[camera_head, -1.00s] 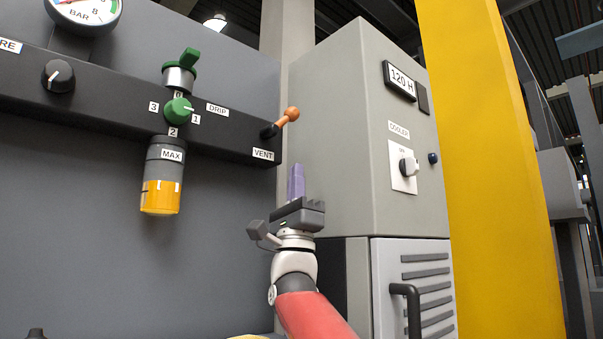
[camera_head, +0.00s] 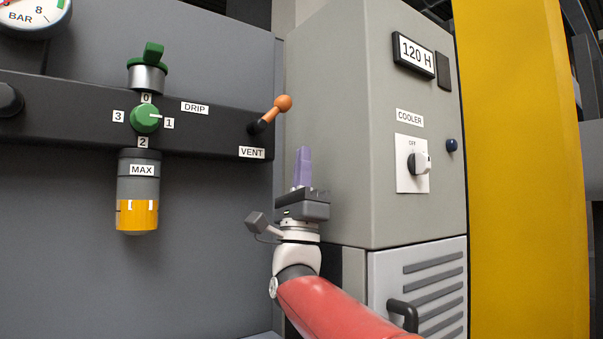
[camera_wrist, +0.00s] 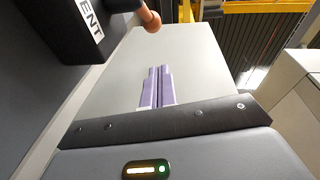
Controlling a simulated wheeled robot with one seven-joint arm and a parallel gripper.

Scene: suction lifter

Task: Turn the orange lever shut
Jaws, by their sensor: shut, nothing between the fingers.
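The orange lever (camera_head: 277,108) has a round orange knob and stem on a black pivot at the right end of the black panel bar, above the VENT label. It points up and to the right. In the wrist view its orange knob (camera_wrist: 151,19) shows at the top, beyond my fingertips. My gripper (camera_head: 302,165) has purple fingers pointing up, below and right of the lever, apart from it. In the wrist view my gripper (camera_wrist: 157,86) is shut and empty, its two fingers together.
A grey cabinet (camera_head: 345,150) with a COOLER switch (camera_head: 418,163) stands right of my gripper. Left on the bar (camera_head: 200,138) are a green DRIP knob (camera_head: 145,118) and an amber-filled cup (camera_head: 137,212). A yellow column (camera_head: 520,160) stands far right.

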